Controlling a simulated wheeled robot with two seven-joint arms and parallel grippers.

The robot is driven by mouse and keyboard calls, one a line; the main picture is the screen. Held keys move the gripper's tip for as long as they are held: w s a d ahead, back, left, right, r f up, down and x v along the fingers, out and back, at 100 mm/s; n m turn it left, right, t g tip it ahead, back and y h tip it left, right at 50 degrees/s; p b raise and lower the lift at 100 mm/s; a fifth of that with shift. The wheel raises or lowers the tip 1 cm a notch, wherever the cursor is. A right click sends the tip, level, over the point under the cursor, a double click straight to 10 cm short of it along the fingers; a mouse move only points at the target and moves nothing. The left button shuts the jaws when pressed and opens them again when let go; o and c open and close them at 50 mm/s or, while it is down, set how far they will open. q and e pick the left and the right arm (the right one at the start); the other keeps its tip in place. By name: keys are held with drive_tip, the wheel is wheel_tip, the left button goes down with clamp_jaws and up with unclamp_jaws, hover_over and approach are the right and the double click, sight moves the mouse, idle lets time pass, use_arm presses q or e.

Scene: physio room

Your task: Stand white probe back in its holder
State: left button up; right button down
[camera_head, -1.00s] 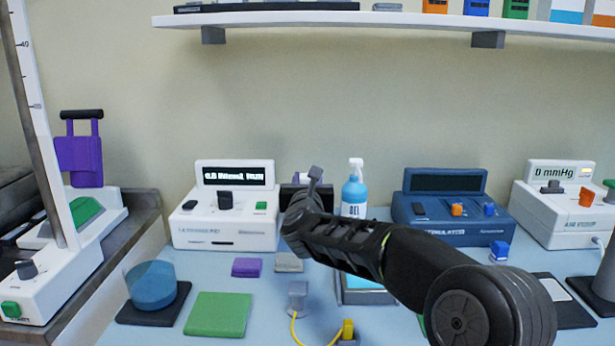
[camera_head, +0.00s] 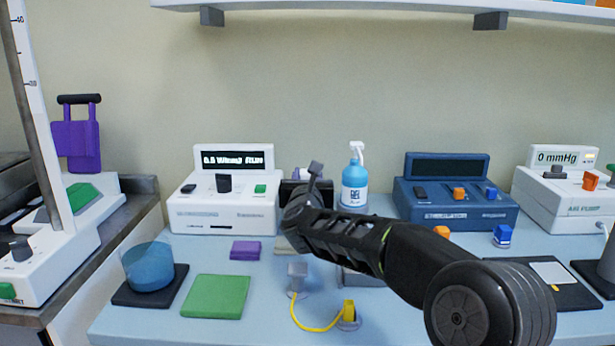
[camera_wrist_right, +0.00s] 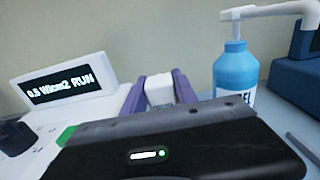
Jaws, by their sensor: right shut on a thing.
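My right arm reaches in from the right in the head view, and its dark gripper (camera_head: 302,174) is at the back of the table, between the white ultrasound unit (camera_head: 222,190) and the blue spray bottle (camera_head: 354,182). In the right wrist view two purple-grey fingers (camera_wrist_right: 159,90) are shut on a white block-shaped part (camera_wrist_right: 159,91), which I take to be the white probe. The rest of the probe is hidden behind the black gripper body. I cannot make out its holder for certain. My left gripper is not in view.
A blue stimulator (camera_head: 455,192) and a white pressure unit (camera_head: 565,190) stand at the right. A grey block (camera_head: 298,269) on a round foot with a yellow cable (camera_head: 315,328), a green pad (camera_head: 216,296) and a blue cylinder (camera_head: 149,267) occupy the front. A shelf (camera_head: 400,12) hangs above.

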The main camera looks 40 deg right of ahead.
drive_tip(key=shift+b, duration=0.75)
idle(1.0)
drive_tip(key=shift+f+b, duration=0.4)
drive_tip(key=shift+b, duration=0.2)
idle(0.6)
drive_tip(key=c, duration=0.9)
unclamp_jaws()
drive_tip(key=shift+s+a, duration=0.15)
drive_tip(key=v, duration=0.7)
drive_tip(key=shift+s+a, duration=0.15)
drive_tip(key=shift+s, duration=0.05)
